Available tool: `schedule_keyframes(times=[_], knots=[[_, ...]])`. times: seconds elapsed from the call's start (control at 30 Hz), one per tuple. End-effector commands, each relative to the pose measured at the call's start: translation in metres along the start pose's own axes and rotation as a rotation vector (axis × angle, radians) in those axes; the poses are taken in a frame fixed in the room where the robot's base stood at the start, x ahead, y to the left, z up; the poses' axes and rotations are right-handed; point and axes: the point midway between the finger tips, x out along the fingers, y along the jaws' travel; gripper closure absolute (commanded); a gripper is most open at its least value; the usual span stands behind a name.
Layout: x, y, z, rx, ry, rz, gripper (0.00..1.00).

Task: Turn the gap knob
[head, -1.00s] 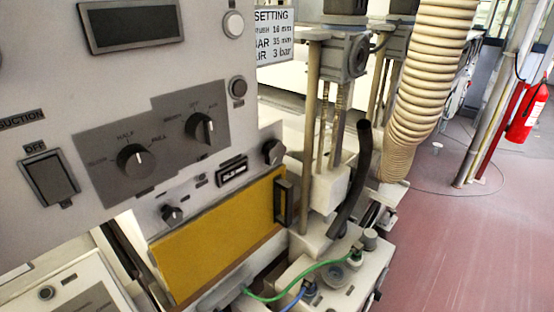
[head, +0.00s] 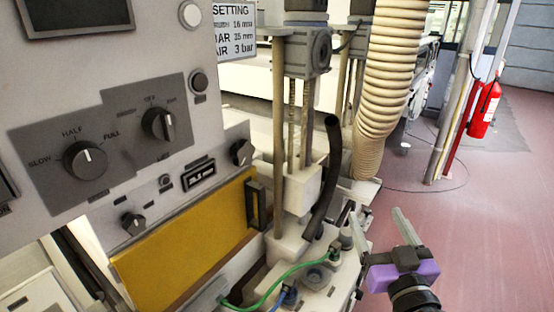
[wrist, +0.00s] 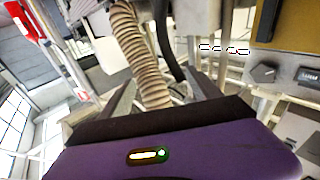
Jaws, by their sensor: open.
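A small dark knob (head: 241,152) sits at the right end of the lower panel strip, right of a small millimetre display (head: 198,171). Another small dark knob (head: 133,222) sits at the strip's lower left. Their labels are too small to read, so I cannot tell which is the gap knob. The wrist view, which looks upside down, shows a knob (wrist: 264,74) beside the display (wrist: 308,76). My gripper (head: 378,222) is open and empty at the lower right in the head view, well apart from the knobs. Its fingers (wrist: 165,92) also show in the wrist view.
Above the strip are a SLOW/HALF/FULL dial (head: 85,160) and a second dial (head: 158,124). A yellow panel (head: 190,240) lies below. Floor at right is open.

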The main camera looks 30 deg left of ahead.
Motion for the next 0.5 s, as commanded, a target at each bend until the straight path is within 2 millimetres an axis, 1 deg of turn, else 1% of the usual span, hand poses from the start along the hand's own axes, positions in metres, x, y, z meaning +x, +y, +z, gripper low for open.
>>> schedule_keyframes(times=[0.03,0.1,0.2,0.33,0.4,0.5], knots=[[0.023,-0.012,-0.016,-0.017,0.010,-0.053,0.27],[0.048,-0.030,-0.035,-0.049,0.017,-0.130,0.27],[0.076,-0.059,-0.062,-0.100,0.032,-0.249,0.27],[0.099,-0.093,-0.094,-0.178,0.061,-0.397,0.27],[0.106,-0.112,-0.109,-0.222,0.083,-0.478,0.27],[0.109,-0.138,-0.124,-0.301,0.119,-0.608,0.27]])
